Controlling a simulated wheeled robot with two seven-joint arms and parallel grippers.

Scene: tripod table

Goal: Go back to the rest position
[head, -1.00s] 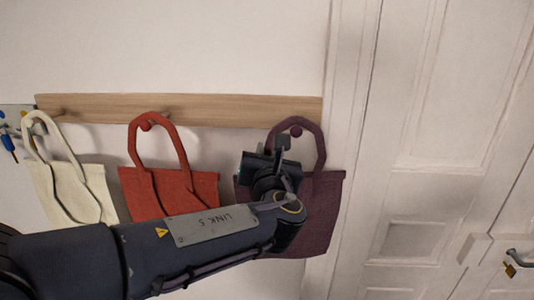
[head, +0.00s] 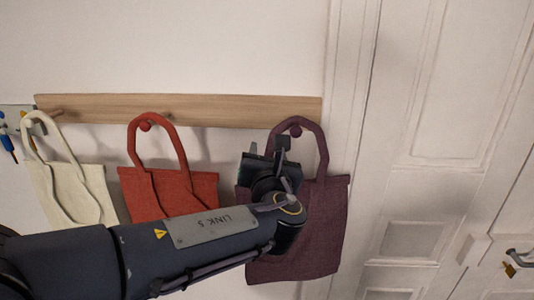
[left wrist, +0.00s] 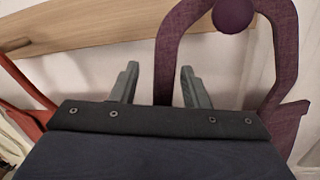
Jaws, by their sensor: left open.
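My left gripper (head: 268,148) is open and empty in front of the purple bag (head: 315,225), near its handle. The bag hangs by its handle from a peg (head: 295,130) at the right end of the wooden rail. My forearm and wrist hide part of the bag. The purple handle (left wrist: 172,40) loops over the round peg (left wrist: 232,14) beyond and to the right of the fingers. My right gripper is not in view.
A red bag (head: 190,186) and a cream bag (head: 70,190) hang left of the purple bag on the wooden rail (head: 220,109). Blue and yellow tools hang at the far left edge. A white panelled door (head: 440,120) with a padlock (head: 509,269) stands at the right.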

